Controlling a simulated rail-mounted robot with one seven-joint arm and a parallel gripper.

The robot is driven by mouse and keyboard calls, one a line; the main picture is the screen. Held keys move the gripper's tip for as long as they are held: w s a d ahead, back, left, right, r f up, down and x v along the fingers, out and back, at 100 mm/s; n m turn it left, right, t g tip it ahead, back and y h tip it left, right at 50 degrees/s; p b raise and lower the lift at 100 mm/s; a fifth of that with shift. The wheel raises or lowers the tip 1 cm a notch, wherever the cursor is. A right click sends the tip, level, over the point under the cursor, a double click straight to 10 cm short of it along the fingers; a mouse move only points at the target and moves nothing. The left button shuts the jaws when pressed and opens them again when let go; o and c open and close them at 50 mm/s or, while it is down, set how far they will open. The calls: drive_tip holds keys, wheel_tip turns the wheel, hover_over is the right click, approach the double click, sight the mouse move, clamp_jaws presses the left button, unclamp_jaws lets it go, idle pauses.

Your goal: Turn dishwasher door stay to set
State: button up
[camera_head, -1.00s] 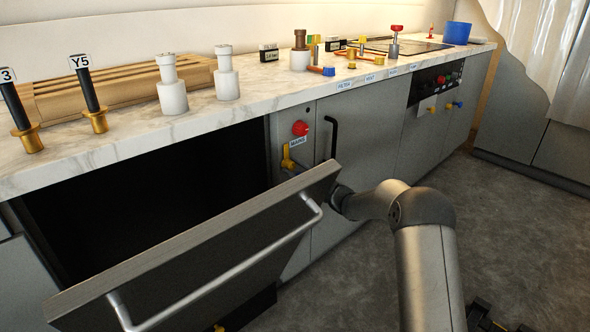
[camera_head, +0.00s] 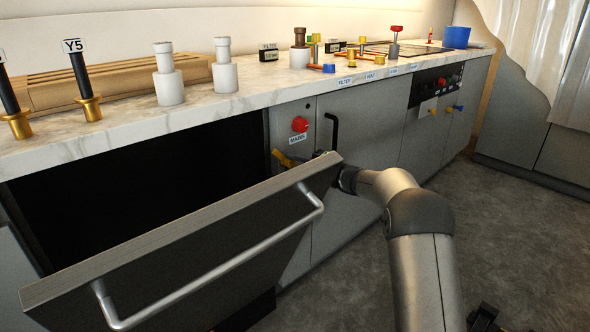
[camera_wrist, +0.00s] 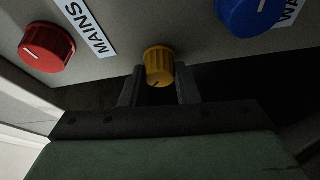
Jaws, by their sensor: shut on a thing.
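The yellow door stay knob (camera_head: 284,160) is on the grey panel beside the dark dishwasher opening, below a red knob (camera_head: 300,124) labelled MAINS. In the head view its yellow part lies slanted, partly hidden by the door and my gripper. In the wrist view the yellow knob (camera_wrist: 159,65) is between the fingertips of my gripper (camera_wrist: 159,88), which is shut on it. The dishwasher door (camera_head: 190,230) hangs partly open and tilted, with a silver bar handle (camera_head: 215,270). My gripper reaches in behind the door's right upper corner.
In the wrist view the red MAINS knob (camera_wrist: 47,48) and a blue knob (camera_wrist: 246,12) flank the yellow one. A black vertical handle (camera_head: 333,133) is just right of the panel. The marble counter (camera_head: 130,120) above holds several items. The floor (camera_head: 500,220) at right is mostly clear.

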drive_tip(key=n+h, duration=0.1)
drive_tip(key=n, duration=0.3)
drive_tip(key=shift+r+h, duration=0.15)
drive_tip(key=shift+h, duration=0.25)
drive_tip(key=shift+r+n+h+b, duration=0.1)
drive_tip(key=shift+n+h+b, duration=0.35)
drive_tip(key=shift+n+h, duration=0.95)
drive_tip(key=shift+n+y, duration=0.4)
drive_tip(key=shift+n, duration=0.1)
drive_tip(key=o, duration=1)
drive_tip(key=shift+c, duration=0.2)
drive_tip(key=p+v, duration=0.4)
drive_tip(key=v, duration=1.3)
drive_tip(key=shift+d, duration=0.25)
drive_tip(key=shift+s, duration=0.1)
